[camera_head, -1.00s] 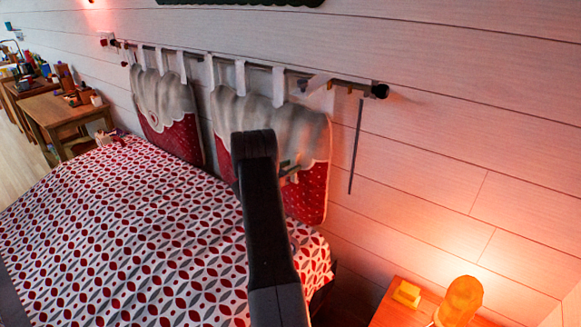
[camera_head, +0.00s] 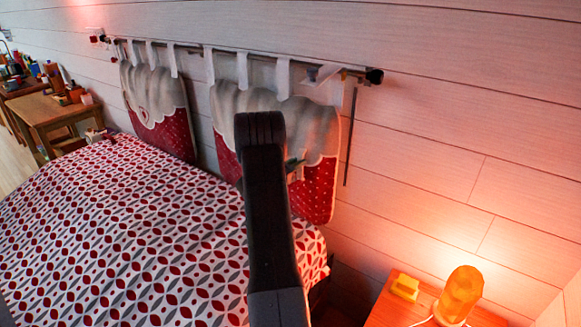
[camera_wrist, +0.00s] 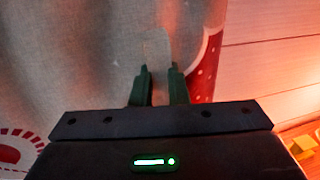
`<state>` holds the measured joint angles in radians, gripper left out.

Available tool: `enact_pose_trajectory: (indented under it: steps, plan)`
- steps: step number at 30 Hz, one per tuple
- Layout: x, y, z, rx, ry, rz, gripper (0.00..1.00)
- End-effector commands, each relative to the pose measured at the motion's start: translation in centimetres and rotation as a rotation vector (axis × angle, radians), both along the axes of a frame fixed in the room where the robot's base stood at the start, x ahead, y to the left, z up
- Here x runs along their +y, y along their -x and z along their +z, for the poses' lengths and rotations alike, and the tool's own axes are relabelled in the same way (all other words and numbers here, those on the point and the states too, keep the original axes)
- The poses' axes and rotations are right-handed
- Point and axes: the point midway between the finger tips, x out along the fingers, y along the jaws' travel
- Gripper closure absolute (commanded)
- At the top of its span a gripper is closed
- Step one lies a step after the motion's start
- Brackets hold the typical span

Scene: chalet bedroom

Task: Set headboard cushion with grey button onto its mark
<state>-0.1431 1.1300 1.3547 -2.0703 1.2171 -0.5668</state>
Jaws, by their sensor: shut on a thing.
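Two cushions of pale grey fabric with red dotted lower parts hang by white tabs from a wall rail (camera_head: 200,47). The right cushion (camera_head: 232,103) is partly hidden behind my arm; the left cushion (camera_head: 150,85) hangs a gap away and shows a small round emblem. No grey button can be made out on either. My gripper (camera_head: 293,172) is at the right cushion's right half, mostly behind my arm. In the wrist view, my gripper (camera_wrist: 159,76) is shut on the right cushion (camera_wrist: 75,70), with pale fabric between the fingers. I cannot see the mark.
The bed (camera_head: 130,230) with a red and grey patterned cover fills the lower left. A nightstand (camera_head: 395,312) with a glowing orange lamp (camera_head: 460,293) and a yellow block (camera_head: 405,287) stands at lower right. A thin dark rod (camera_head: 350,140) hangs near the rail's right end.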

Motion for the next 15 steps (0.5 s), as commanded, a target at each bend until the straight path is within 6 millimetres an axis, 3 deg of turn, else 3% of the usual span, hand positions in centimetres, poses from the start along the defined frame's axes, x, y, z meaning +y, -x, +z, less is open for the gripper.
enact_pose_trajectory:
  steps: [10, 11, 12, 14, 15]
  plan:
    - [-0.22, 0.21, 0.03, 0.000, 0.000, 0.000, 1.00]
    - [-0.22, 0.21, 0.03, 0.000, 0.000, 0.000, 0.84]
    - [-0.22, 0.21, 0.03, 0.000, 0.000, 0.000, 0.76]
    - [-0.21, 0.20, 0.03, 0.000, 0.000, 0.000, 0.64]
    - [-0.20, 0.19, 0.03, 0.000, 0.000, 0.000, 0.64]
